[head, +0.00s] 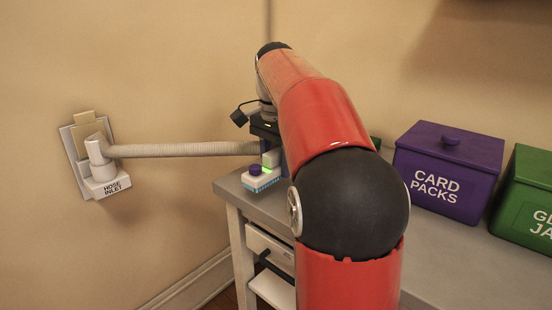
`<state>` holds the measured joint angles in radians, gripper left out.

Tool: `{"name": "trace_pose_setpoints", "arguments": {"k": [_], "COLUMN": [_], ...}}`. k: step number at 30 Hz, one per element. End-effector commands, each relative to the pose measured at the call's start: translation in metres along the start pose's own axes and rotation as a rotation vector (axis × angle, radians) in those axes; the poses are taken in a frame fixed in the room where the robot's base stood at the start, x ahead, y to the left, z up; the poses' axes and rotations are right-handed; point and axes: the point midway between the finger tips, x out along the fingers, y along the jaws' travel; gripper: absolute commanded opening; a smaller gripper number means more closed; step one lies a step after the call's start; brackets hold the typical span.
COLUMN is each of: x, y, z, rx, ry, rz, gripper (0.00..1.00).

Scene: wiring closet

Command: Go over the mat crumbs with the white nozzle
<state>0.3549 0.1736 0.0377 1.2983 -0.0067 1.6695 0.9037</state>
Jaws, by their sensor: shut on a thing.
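A ribbed pale hose (185,150) runs from the wall fitting marked HOSE INLET (103,175) across to the nozzle. The nozzle's mouth is hidden. The mat and the crumbs are not visible; my arm covers much of the counter.
A small white box with a purple knob and green light (262,180) is at the counter (440,262) corner, just below my gripper. A purple CARD PACKS bin (447,170) and a green bin (525,195) stand on the right. The wall is close behind.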

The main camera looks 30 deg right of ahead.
Motion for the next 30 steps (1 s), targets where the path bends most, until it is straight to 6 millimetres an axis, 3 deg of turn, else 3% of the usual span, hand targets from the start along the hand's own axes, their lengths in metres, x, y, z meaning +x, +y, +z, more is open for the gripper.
{"name": "trace_pose_setpoints", "arguments": {"k": [16, 17, 22, 30], "x": [0.035, 0.035, 0.033, 0.033], "y": [0.000, 0.000, 0.000, 0.000], "z": [0.000, 0.000, 0.000, 0.000], "rx": [-0.001, -0.001, -0.001, 0.000], "ry": [0.000, 0.000, 0.000, -0.001], "rz": [0.000, -0.001, 0.000, 0.000], "gripper": [0.23, 0.43, 0.65, 0.67]}}
